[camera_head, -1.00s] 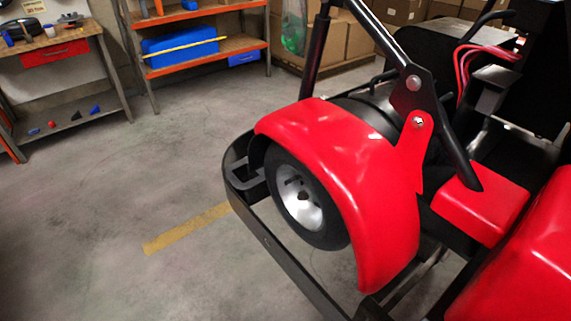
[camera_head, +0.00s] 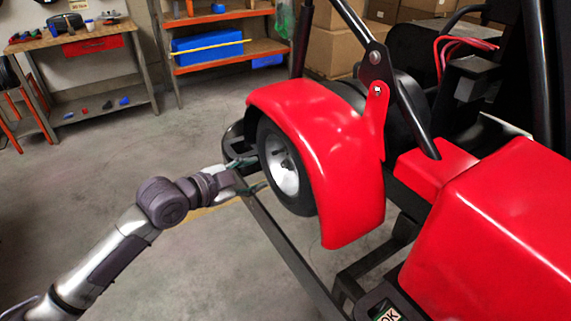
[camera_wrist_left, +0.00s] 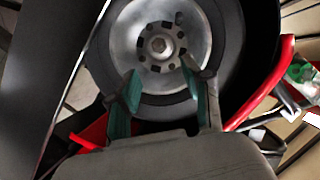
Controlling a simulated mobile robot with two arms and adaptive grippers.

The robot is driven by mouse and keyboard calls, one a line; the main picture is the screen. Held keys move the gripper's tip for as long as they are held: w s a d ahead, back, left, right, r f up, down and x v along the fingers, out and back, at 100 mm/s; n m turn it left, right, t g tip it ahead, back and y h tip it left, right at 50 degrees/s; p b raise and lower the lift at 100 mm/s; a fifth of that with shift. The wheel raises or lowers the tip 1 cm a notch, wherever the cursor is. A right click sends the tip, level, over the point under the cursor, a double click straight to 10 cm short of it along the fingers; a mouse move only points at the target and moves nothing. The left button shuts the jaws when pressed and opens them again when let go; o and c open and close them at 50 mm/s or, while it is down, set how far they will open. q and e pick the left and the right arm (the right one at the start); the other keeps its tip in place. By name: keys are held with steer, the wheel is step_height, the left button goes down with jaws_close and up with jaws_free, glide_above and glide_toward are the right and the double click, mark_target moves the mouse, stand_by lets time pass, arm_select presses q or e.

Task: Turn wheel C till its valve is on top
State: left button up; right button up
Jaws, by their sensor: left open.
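Wheel C (camera_head: 286,172) sits under a red fender (camera_head: 320,130) in the head view, with a black tyre and a silver rim. In the left wrist view the rim (camera_wrist_left: 128,28) faces me, with a ring of dark holes around the hub and a dark letter C at its upper right. I cannot make out the valve. My left gripper (camera_head: 261,174) is open in front of the wheel, inside the black side bar's area. In the left wrist view its green-padded fingers (camera_wrist_left: 163,78) overlap the lower rim; I cannot tell whether they touch it. My right gripper is not in view.
A black frame bar (camera_head: 285,252) runs below and in front of the wheel. A red body panel (camera_head: 490,230) fills the right. A workbench (camera_head: 85,42) and a shelf with a blue case (camera_head: 208,43) stand behind. The floor at left is clear.

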mark_target(285, 165)
arm_select(q)
steer(key=x, duration=1.1)
steer(key=shift+w+d, duration=0.1)
steer(key=shift+d, duration=0.1)
jaws_close()
